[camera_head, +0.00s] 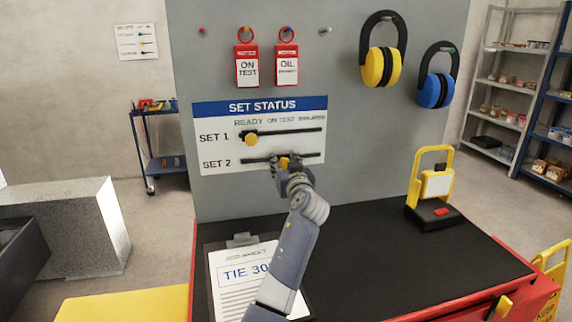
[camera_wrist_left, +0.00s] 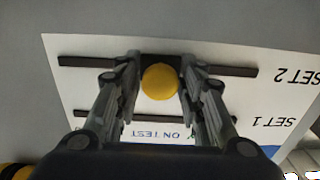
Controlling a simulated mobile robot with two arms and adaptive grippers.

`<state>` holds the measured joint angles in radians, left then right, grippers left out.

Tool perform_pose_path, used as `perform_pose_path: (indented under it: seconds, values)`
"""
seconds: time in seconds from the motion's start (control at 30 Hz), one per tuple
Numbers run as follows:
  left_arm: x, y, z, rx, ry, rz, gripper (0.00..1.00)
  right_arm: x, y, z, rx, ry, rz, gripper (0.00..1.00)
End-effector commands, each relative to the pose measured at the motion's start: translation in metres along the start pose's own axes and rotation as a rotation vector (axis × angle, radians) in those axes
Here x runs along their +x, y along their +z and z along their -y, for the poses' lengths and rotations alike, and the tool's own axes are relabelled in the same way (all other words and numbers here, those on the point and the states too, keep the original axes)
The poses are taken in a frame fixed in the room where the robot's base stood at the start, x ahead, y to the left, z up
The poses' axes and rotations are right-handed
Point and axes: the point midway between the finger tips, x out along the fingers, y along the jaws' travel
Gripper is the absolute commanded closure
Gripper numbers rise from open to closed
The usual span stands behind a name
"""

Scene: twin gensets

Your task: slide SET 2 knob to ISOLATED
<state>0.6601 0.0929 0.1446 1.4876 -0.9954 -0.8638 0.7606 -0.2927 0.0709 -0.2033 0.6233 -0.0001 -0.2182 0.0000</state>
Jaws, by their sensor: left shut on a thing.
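The SET STATUS board (camera_head: 220,128) is on the grey panel, with READY, ON TEST and ISOLATED marked along its top. The SET 1 knob (camera_head: 251,140), yellow, sits at the left part of its slot, under READY. The SET 2 knob (camera_head: 284,162), yellow, is on the lower slot, roughly under ON TEST and partly hidden by my gripper. My left gripper (camera_head: 286,168) is shut on the SET 2 knob. In the left wrist view the board is upside down, and the SET 2 knob (camera_wrist_left: 160,81) sits between the fingers (camera_wrist_left: 160,85). My right gripper is not in view.
A clipboard (camera_head: 211,286) lies on the black bench top (camera_head: 365,255) below the board. A yellow-framed stand (camera_head: 433,186) is at the right. Two red tags (camera_head: 247,51) (camera_head: 287,51) and two ear defenders (camera_head: 383,66) (camera_head: 436,91) hang above. The slot's right part is clear.

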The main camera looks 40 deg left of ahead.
Motion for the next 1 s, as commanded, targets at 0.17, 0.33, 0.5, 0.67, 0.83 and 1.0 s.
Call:
perform_pose_path:
  seconds: [0.17,0.33,0.5,0.67,0.83,1.0]
  values:
    - [0.0,0.001,0.0,-0.004,0.0,0.003,0.53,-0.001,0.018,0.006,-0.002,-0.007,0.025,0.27]
    - [0.0,0.0,0.0,-0.004,-0.001,0.002,0.53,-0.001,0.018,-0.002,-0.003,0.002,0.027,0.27]
    - [-0.003,0.0,0.0,-0.004,0.0,0.002,0.53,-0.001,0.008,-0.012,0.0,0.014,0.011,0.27]
    - [-0.019,0.001,-0.001,-0.005,0.001,0.002,0.53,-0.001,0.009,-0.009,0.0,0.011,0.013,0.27]
    - [-0.051,0.001,-0.001,-0.007,0.001,0.004,0.53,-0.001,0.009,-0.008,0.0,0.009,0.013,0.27]
    - [-0.086,0.001,-0.001,-0.006,0.002,0.004,0.53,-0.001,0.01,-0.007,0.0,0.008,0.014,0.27]
